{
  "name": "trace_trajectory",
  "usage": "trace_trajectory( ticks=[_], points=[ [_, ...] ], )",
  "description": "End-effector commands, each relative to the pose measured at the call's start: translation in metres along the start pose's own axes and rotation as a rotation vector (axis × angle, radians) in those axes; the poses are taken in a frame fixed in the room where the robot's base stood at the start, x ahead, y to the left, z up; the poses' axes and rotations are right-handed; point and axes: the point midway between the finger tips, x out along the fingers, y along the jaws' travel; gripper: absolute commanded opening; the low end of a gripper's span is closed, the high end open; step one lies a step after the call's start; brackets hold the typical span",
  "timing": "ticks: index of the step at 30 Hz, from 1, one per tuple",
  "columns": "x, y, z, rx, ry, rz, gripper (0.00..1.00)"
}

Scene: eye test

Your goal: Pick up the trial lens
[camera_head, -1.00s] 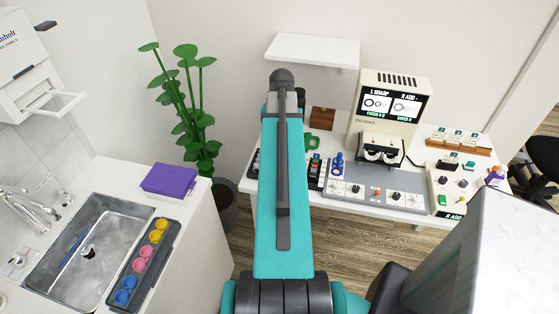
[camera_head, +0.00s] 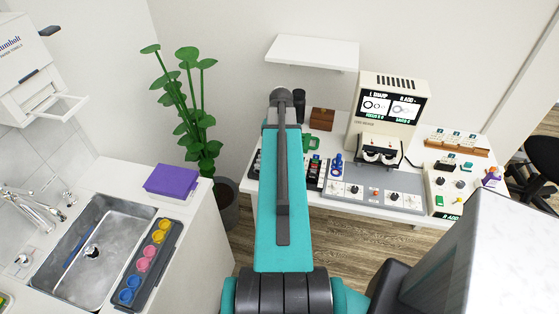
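I cannot pick out the trial lens for certain. A blue ring-shaped piece (camera_head: 337,163) stands on the white table at the left end of the grey control panel. A dark rack (camera_head: 314,172) of several small pieces lies just left of it; the pieces are too small to tell apart. My teal arm reaches away from the camera toward the table and covers part of the table's left end. My gripper is hidden beyond the arm, so its fingers and anything in them do not show.
A cream machine (camera_head: 384,110) with a lit screen stands on the table (camera_head: 425,149). Nearby are a brown box (camera_head: 322,119), a green object (camera_head: 311,142) and a knobbed console (camera_head: 449,189). A shelf (camera_head: 313,52) hangs above. A sink (camera_head: 95,250) and purple box (camera_head: 172,181) are left.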

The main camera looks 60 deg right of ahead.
Motion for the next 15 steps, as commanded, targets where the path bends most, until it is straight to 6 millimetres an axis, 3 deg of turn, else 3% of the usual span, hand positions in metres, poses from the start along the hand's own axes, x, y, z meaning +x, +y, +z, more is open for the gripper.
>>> trace_trajectory(
  ticks=[15],
  points=[
    [0.0001,0.0005,-0.0001,0.001,0.000,0.000,0.52]
  ],
)
